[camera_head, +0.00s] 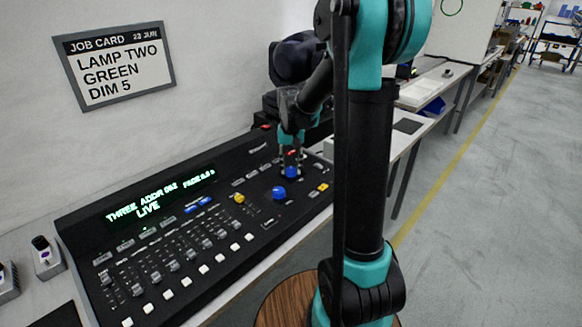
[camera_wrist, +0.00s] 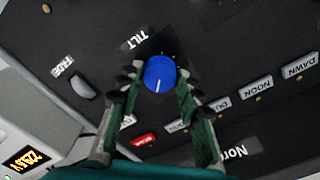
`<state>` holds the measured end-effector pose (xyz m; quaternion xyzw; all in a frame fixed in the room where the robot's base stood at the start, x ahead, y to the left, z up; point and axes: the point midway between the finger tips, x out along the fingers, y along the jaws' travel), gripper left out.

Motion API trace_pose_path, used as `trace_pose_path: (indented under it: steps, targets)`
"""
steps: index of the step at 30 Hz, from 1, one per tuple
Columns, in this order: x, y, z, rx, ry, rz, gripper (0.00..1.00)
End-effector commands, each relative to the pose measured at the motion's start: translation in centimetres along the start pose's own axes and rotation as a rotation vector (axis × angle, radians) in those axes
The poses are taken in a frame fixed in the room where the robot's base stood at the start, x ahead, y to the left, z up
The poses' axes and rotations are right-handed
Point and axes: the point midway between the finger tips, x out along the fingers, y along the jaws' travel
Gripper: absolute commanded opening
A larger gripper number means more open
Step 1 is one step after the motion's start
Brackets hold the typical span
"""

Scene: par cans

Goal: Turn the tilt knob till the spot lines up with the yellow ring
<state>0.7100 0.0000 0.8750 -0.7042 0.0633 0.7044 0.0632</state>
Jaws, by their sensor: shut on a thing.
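The tilt knob (camera_wrist: 159,73) is a round blue knob with a white pointer line, beside the label TILT in the wrist view. My gripper (camera_wrist: 158,82) has its fingers on both sides of this knob and is shut on it. In the head view my gripper (camera_head: 291,163) points down at the far right part of the black console (camera_head: 150,243), with the blue tilt knob (camera_head: 291,172) at its tips. A thin green ring (camera_head: 452,6) shows on a white panel at the top edge. I see no yellow ring and cannot make out a light spot.
Another blue knob (camera_head: 279,192) and a yellow knob (camera_head: 239,197) stand near my gripper. A red button (camera_wrist: 144,140) and a grey FADE knob (camera_wrist: 82,87) are close by. The console display (camera_head: 160,194) reads THREE and LIVE. A job card (camera_head: 115,65) hangs on the wall.

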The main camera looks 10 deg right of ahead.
Motion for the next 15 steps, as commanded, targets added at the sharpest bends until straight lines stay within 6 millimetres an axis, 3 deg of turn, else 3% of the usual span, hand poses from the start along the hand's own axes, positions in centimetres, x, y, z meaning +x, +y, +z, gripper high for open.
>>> trace_pose_path:
  steps: [15]
  targets:
    - [-0.02,0.0,-0.04,0.399,0.001,0.0,0.06]
